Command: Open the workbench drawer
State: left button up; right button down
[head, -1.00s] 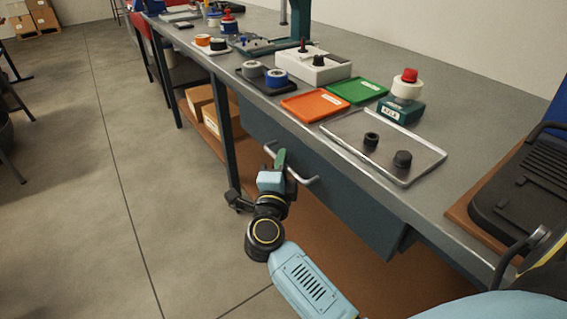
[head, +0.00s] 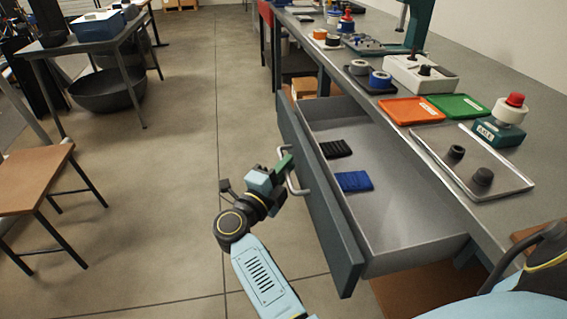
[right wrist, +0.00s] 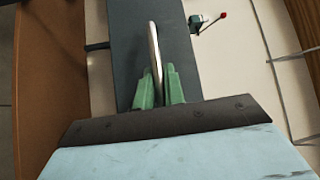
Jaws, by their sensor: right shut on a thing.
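The workbench drawer (head: 395,205) is pulled well out from under the grey workbench (head: 545,105), and its inside shows. Its dark front panel (head: 318,205) faces left, with a pale metal bar handle (head: 303,190). My right gripper (head: 285,165) is at the handle, with its green fingers shut on it. In the right wrist view, the handle (right wrist: 154,48) runs between the two green fingers of the gripper (right wrist: 159,88), in front of the dark drawer front (right wrist: 125,35). My left gripper is not in view.
A black item (head: 336,149) and a blue item (head: 354,182) lie in the drawer. On the benchtop are a metal tray (head: 510,188), orange (head: 410,112) and green (head: 457,105) trays. A wooden stool (head: 30,178) stands left; the floor between is clear.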

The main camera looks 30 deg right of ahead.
jog(key=shift+w+a, duration=0.15)
jog(key=shift+a, duration=0.3)
jog(key=c, duration=1.5)
grip_release()
jog(key=shift+r, duration=0.1)
